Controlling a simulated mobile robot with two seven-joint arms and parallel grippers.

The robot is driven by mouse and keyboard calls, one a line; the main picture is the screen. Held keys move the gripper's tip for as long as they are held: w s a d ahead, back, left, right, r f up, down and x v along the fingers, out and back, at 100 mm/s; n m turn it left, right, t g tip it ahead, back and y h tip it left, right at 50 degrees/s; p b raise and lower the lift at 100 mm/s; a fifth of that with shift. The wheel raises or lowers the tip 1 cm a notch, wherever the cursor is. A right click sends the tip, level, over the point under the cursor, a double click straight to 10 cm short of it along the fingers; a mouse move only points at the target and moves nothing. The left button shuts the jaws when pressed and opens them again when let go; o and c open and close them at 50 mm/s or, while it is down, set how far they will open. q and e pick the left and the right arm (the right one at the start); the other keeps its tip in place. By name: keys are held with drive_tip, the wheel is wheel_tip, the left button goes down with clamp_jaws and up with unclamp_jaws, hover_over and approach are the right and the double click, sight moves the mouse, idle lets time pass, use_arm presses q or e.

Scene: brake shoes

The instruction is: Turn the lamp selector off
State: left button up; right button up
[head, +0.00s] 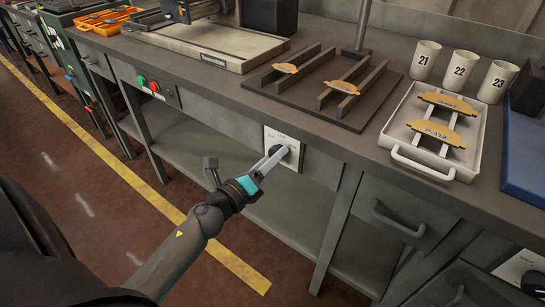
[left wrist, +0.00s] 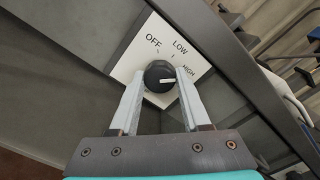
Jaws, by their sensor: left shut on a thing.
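The lamp selector is a round black knob (left wrist: 158,74) on a white plate (left wrist: 147,48) marked OFF, LOW and HIGH. The white pointer line on the knob points to the right in the left wrist view, roughly toward HIGH. In the head view the plate (head: 270,135) is on the front of the workbench, below the top's edge. My left gripper (head: 275,158) is at the knob. In the left wrist view its two fingers (left wrist: 160,88) are on either side of the knob, shut on it. My right gripper is not in view.
Above the selector, the bench top holds a dark board (head: 300,108) with brake shoes, a white tray (head: 400,128) and several numbered cups (head: 459,70). A drawer handle (head: 397,222) sticks out to the right. Green and red buttons (head: 148,83) are to the left. Another white plate (head: 512,266) with a black knob is at bottom right.

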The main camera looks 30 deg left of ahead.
use_arm(q)
clamp_jaws()
drive_tip(key=shift+n, duration=0.3)
drive_tip(key=shift+r+n+p, duration=0.15)
drive_tip(key=shift+n+p, duration=5.05)
drive_tip(key=shift+n, duration=3.5)
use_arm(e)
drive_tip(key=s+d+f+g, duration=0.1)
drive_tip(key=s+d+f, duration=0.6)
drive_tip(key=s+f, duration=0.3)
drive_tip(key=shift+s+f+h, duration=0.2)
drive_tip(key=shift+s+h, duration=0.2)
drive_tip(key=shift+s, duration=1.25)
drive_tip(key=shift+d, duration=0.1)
use_arm(q)
drive_tip(key=o, duration=1.1)
unclamp_jaws()
drive_tip(key=shift+s, duration=0.1)
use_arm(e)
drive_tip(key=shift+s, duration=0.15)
